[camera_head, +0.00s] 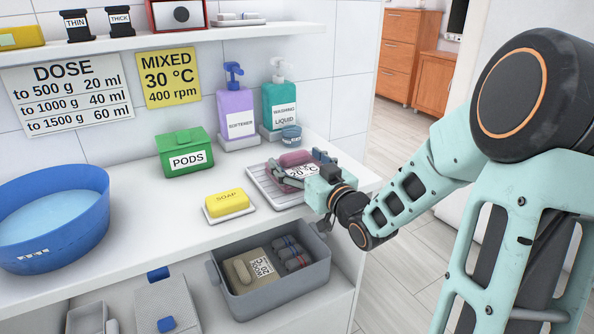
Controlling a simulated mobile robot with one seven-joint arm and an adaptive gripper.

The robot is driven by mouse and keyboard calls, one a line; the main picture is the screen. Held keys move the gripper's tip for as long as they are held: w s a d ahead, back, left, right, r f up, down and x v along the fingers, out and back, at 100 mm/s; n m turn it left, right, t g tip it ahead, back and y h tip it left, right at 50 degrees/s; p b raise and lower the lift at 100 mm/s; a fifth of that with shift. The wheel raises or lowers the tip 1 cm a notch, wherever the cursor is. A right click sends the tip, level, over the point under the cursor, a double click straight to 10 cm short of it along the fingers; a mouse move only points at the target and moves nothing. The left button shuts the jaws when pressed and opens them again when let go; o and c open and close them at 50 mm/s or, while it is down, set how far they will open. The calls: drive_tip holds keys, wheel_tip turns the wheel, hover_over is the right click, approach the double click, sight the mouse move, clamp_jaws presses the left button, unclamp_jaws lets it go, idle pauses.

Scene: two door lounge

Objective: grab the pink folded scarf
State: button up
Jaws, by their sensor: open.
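The pink folded scarf (292,158) lies on a pale ridged tray (262,181) at the right end of the white counter. A white label reading 20 °C shows at its near side. My gripper (299,170) is at the scarf with its fingers open, one on the left side and one towards the right. The gripper partly covers the scarf, and I cannot tell whether the fingers touch it.
A yellow soap (227,203) on a white dish and a green PODS box (184,151) stand left of the tray. Softener (236,112) and washing liquid (281,105) bottles stand behind. A blue basin (48,228) is far left. A grey bin (265,291) sits below.

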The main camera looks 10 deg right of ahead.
drive_tip(key=c, duration=1.4)
drive_tip(key=shift+r, duration=0.1)
